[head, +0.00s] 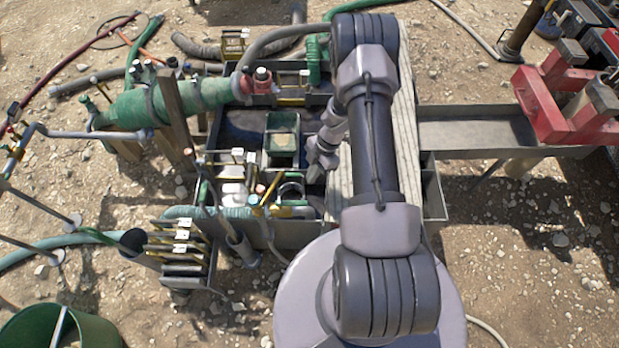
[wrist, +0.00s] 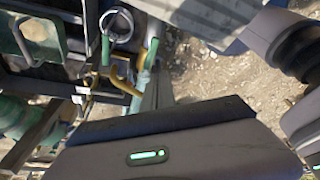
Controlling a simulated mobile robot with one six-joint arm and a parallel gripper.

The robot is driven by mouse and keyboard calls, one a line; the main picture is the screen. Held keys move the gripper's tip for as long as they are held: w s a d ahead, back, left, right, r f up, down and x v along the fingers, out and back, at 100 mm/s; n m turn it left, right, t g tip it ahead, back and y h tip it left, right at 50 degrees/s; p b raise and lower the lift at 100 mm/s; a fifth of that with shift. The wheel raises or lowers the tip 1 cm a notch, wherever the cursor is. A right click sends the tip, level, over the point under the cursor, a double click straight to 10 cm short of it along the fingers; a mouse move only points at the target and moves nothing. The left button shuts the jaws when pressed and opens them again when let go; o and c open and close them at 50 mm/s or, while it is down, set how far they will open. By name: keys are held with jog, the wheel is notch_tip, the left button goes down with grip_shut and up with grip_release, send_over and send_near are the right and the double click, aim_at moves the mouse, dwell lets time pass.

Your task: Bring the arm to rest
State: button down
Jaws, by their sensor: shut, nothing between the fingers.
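My arm rises from the round base at the bottom of the head view, bends at the top and folds back down. My gripper (head: 318,168) hangs over the right side of the dark tank (head: 237,128), just right of a green-rimmed box (head: 282,140). It is shut and empty. In the wrist view the gripper's grey housing with a green light fills the lower part, and the fingertips cannot be made out. The green-rimmed box also shows at that view's upper left (wrist: 38,32). The gap between gripper and tank floor is hard to judge.
A pale wooden plank (head: 405,112) lies beside the tank, under my arm. A metal trough (head: 476,132) and a red frame (head: 562,108) stand to the right. Yellow-handled tools (head: 180,240) hang at the tank's lower left. A green-wrapped pipe (head: 165,100) runs left. Open gravel lies lower right.

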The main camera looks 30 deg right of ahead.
jog(key=shift+w, duration=0.1)
dwell(0.3)
jog(key=w+d+r+m+t+h, duration=0.2)
jog(key=w+r+m+t, duration=0.15)
jog(key=w+r, duration=0.75)
notch_tip(320, 180, up, 22)
jog(key=w+d+m+t+h, duration=0.1)
jog(key=w+m+t+h, duration=0.1)
jog(key=m+t+h, duration=0.4)
jog(key=s+a+r+m+g+b, duration=0.1)
jog(key=s+a+r+m+g, duration=0.25)
jog(key=s+r+m, duration=0.5)
jog(key=s+a+r+m+y, duration=0.2)
jog(key=s+a+m+y, duration=0.2)
jog(key=s+a, duration=1.4)
jog(key=shift+s+a+r+y+b, duration=0.2)
jog(key=shift+s+a+y+b, duration=0.2)
jog(key=shift+s+y, duration=0.65)
